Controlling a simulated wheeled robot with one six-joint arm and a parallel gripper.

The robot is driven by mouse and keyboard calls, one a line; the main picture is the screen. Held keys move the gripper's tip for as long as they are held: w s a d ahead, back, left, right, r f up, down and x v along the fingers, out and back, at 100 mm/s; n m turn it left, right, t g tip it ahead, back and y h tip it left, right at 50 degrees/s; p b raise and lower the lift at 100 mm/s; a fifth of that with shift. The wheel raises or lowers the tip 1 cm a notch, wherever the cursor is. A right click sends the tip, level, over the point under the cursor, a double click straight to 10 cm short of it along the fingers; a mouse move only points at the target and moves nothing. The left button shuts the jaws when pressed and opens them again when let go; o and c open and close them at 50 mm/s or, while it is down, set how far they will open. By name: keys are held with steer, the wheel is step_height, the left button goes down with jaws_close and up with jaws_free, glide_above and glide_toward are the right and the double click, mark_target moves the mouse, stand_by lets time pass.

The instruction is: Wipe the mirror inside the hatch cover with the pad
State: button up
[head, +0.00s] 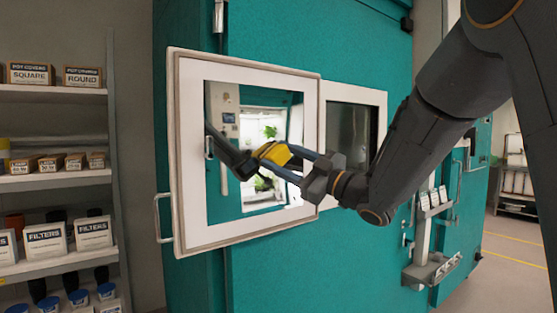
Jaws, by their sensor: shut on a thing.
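The hatch cover (248,237) stands swung open on the front of the teal chamber, its white inner face toward me. The mirror (222,105) is set in that face and reflects plants, a teal chamber front and my arm. My gripper (286,162) is in front of the mirror's right half, at about mid-height. It is shut on the yellow pad (277,154). The pad is at or very close to the glass; I cannot tell whether it touches. My fingers partly hide the pad, and its reflection merges with it.
The hatch opening (350,135) shows dark to the right of the cover. A handle (160,218) sticks out at the cover's left edge. Shelves with boxes (45,242) stand at the left. A bracket with small items (432,268) is on the chamber's right side. Floor is clear at far right.

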mark_target(272, 160)
steer(key=w+d+b, duration=0.1)
steer(key=w+d, duration=0.3)
steer(key=d, duration=0.1)
steer(key=shift+w+d+b, duration=0.2)
steer(key=shift+d+b, duration=0.15)
steer(key=shift+d, duration=0.05)
stand_by(0.3)
steer(key=shift+a, duration=0.1)
steer(key=shift+s+a, duration=1.25)
steer(key=shift+a, duration=0.1)
steer(key=shift+s+a+b, duration=0.15)
steer(key=shift+s+a, duration=0.6)
steer(key=shift+a, duration=0.25)
steer(key=shift+s+a+b, duration=0.1)
steer(key=shift+s+a, duration=0.6)
steer(key=shift+a, duration=0.25)
steer(key=shift+s+a+b, duration=0.15)
steer(key=shift+s+a, duration=0.6)
steer(key=shift+a, duration=0.25)
steer(key=s+d, duration=0.6)
steer(key=shift+s+p, duration=0.4)
